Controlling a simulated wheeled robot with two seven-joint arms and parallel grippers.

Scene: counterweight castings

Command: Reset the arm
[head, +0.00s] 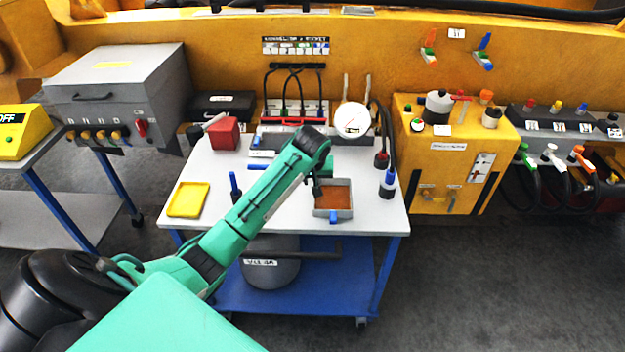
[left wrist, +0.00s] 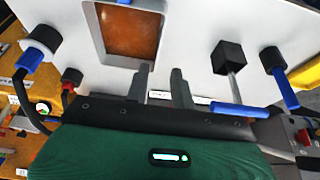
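My left arm (head: 250,210) reaches from the lower left over the white-topped cart (head: 365,215), its wrist bent down. My left gripper (head: 318,190) is at the left edge of a grey tray (head: 334,214) with a brown filling (head: 333,196). In the left wrist view, the two dark fingers of the gripper (left wrist: 160,72) stand apart with nothing between them. The tray (left wrist: 92,30) lies just beyond the fingertips; I cannot tell whether they touch anything. My right gripper is not in view.
A yellow tray (head: 188,199), red block (head: 224,133), blue-handled tool (head: 234,186) and white gauge (head: 352,120) stand on the cart. A blue-and-black handled item (head: 388,182) is at its right. A grey pot (head: 270,268) sits on the lower shelf. Floor (head: 500,280) at right is clear.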

